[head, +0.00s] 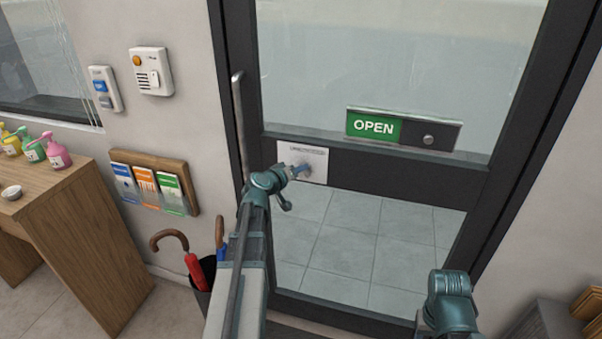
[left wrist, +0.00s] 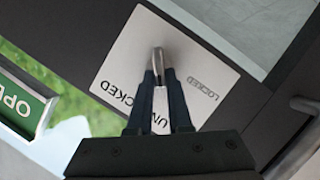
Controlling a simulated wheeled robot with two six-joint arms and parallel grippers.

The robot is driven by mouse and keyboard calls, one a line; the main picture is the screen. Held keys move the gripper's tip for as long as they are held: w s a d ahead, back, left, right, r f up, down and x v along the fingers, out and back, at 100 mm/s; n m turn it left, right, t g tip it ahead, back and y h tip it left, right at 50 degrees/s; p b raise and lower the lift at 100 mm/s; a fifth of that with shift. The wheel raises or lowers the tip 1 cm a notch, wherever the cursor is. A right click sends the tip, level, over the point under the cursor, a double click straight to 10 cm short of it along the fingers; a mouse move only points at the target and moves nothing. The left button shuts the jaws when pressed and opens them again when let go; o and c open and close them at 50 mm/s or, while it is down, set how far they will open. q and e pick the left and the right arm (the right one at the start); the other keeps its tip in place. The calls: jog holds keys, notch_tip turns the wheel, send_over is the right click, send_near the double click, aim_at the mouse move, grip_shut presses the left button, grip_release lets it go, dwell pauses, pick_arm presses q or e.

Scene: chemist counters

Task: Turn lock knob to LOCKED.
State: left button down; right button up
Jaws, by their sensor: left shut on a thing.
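The lock knob (left wrist: 158,56) is a small grey metal piece on a white plate (left wrist: 203,66), which also shows in the head view (head: 318,153) on the dark crossbar of the glass door. The plate reads UNLOCKED, partly behind my fingers, and LOCKED to the right in the left wrist view. My left gripper (head: 301,171) is at the plate, and its two fingers (left wrist: 163,76) are shut on the knob. The knob's end sticks out between the fingertips toward the top of the wrist picture. My fingers hide much of it, so which label it marks is unclear. My right gripper is out of view.
A vertical door handle (head: 239,125) stands left of the plate. A green OPEN sign (head: 373,126) hangs above right. An umbrella stand (head: 203,299), a leaflet rack (head: 191,163) and a wooden counter (head: 88,262) are at the left. Crates stand at the lower right.

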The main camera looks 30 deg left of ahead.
pick_arm(q)
jog(key=shift+a+f+n+t+h+b, duration=0.1)
jog(key=shift+f+n+t+h+b, duration=0.3)
jog(key=shift+n+b, duration=0.9)
jog(key=shift+a+f+n+t+h+b, duration=0.15)
jog(key=shift+n+t+h+b, duration=0.4)
jog(key=shift+n+b, duration=0.7)
jog(key=shift+a+f+n+t+h+b, duration=0.1)
jog(key=shift+f+n+t+h+b, duration=0.2)
jog(key=shift+n+t+b, duration=0.7)
jog(key=shift+r+n+g, duration=0.1)
jog(key=shift+n+g, duration=0.25)
jog(key=shift+n, duration=0.3)
jog(key=c, duration=1)
grip_release()
jog(key=shift+o, duration=0.8)
jog(key=shift+w+d, duration=0.1)
